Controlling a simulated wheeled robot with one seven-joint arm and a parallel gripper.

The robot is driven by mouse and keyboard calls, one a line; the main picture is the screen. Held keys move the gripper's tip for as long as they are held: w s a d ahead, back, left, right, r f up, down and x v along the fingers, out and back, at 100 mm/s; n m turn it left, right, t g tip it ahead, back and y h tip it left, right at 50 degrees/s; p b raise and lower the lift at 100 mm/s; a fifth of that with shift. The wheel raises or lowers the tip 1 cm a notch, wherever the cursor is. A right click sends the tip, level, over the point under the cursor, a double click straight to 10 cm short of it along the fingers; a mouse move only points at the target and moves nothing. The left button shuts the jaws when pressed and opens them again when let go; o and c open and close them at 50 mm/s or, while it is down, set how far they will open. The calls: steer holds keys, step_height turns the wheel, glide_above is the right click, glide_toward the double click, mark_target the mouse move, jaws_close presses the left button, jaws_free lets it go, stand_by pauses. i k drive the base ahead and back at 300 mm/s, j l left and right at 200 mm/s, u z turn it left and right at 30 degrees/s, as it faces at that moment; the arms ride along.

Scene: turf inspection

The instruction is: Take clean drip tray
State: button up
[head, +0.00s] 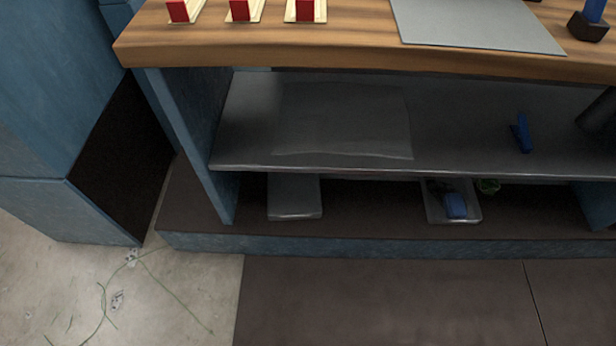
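No object is plainly marked as the clean drip tray, and I cannot tell which it is. A thin, flat grey sheet or shallow tray (343,120) lies on the middle shelf, left of its centre. A grey flat-topped box or tray (295,195) sits on the bottom shelf below it. A light grey flat panel (475,22) lies on the wooden bench top. My gripper is not in view.
The wooden bench top (350,52) overhangs the grey middle shelf (460,150). A blue tool (521,133) stands on that shelf. A small bin (436,215) holding a blue item is below. Red blocks (240,10) stand on top. A thin cord (104,290) lies on the floor.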

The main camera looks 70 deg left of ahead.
mark_target(290, 196)
steer(key=u, duration=2.65)
steer(key=k+j+z, duration=0.2)
steer(key=z, duration=0.2)
steer(key=j, duration=0.1)
